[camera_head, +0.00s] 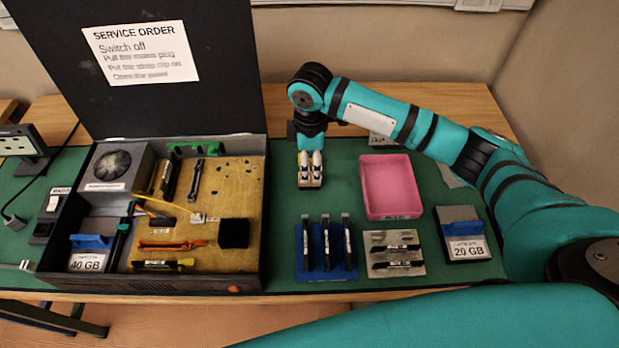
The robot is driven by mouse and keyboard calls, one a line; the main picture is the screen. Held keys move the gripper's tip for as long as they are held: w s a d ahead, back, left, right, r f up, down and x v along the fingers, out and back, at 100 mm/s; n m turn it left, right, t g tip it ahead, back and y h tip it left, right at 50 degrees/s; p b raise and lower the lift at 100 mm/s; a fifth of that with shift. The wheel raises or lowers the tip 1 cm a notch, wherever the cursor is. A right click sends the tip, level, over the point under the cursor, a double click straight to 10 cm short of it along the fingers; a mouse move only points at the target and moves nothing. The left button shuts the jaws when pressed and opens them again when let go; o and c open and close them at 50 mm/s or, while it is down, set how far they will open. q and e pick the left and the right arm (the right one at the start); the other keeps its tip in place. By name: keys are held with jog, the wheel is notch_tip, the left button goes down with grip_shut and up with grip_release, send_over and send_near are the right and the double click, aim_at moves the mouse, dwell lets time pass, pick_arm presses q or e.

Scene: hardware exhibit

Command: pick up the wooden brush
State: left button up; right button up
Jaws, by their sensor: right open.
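My right gripper (310,172) points down at the back of the green mat, left of the pink tray. It is open. A small light-wood piece that looks like the wooden brush (310,184) shows right at its fingertips. The fingers hide part of it, and I cannot tell whether they touch it. My left gripper is not in view.
An open black case (255,268) with a board and cables stands at the left, its lid (230,60) upright. The pink tray (388,214), a blue tool stand (345,272), a grey holder (376,254) and a box marked 20 GB (462,214) lie nearby.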

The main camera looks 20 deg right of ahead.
aim_at(310, 176)
jog(key=shift+f+p, duration=0.5)
jog(key=shift+f, duration=2.3)
jog(key=shift+c, duration=0.2)
grip_shut()
notch_tip(310, 176, up, 10)
jog(key=shift+r+b, duration=0.1)
jog(key=shift+b, duration=0.4)
